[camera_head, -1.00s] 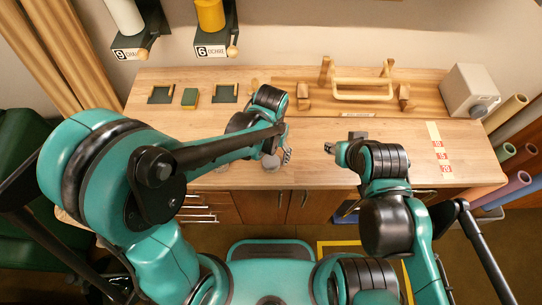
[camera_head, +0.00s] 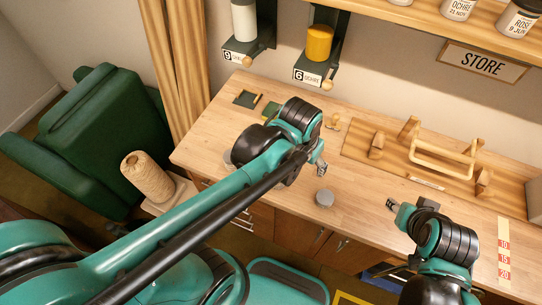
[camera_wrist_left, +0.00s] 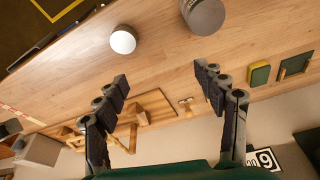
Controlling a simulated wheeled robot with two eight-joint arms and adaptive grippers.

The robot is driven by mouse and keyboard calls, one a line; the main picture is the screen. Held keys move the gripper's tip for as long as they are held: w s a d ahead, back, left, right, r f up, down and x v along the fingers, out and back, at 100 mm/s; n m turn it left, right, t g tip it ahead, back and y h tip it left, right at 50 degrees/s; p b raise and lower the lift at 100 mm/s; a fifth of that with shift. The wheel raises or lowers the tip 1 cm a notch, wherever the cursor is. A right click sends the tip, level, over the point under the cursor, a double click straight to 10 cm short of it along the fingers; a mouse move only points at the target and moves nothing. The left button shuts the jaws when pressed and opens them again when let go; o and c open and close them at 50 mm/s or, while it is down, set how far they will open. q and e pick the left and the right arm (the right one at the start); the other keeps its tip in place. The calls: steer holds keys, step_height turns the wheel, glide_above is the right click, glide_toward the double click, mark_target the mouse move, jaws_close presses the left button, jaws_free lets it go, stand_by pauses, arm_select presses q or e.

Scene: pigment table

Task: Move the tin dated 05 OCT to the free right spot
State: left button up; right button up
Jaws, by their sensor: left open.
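No label reading 05 OCT is legible in any view. A second grey tin (camera_wrist_left: 205,15) is cut by the top of that view. My left gripper (camera_head: 321,168) is just behind the first tin in the head view. In the left wrist view its fingers (camera_wrist_left: 163,80) are spread with nothing between them. My right gripper (camera_head: 391,204) is over the bench, right of the tin; its opening is too small to judge.
Shelf tins at top right include one marked 21 NOV (camera_head: 459,9) and one marked JUN (camera_head: 519,18), above a STORE sign (camera_head: 484,62). A wooden rack (camera_head: 440,155) stands at the back. White and yellow cylinders (camera_head: 319,42) hang on wall holders. Bench between grippers is mostly clear.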

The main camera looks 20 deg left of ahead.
arm_select(q)
steer(key=s+a+r+n+t, duration=0.2)
steer(key=s+a+t, duration=0.2)
steer(key=a, duration=0.5)
steer(key=shift+r+n+y, duration=0.15)
steer(key=shift+n+y, duration=0.15)
steer(key=shift+y, duration=0.1)
steer(key=shift+a, duration=0.1)
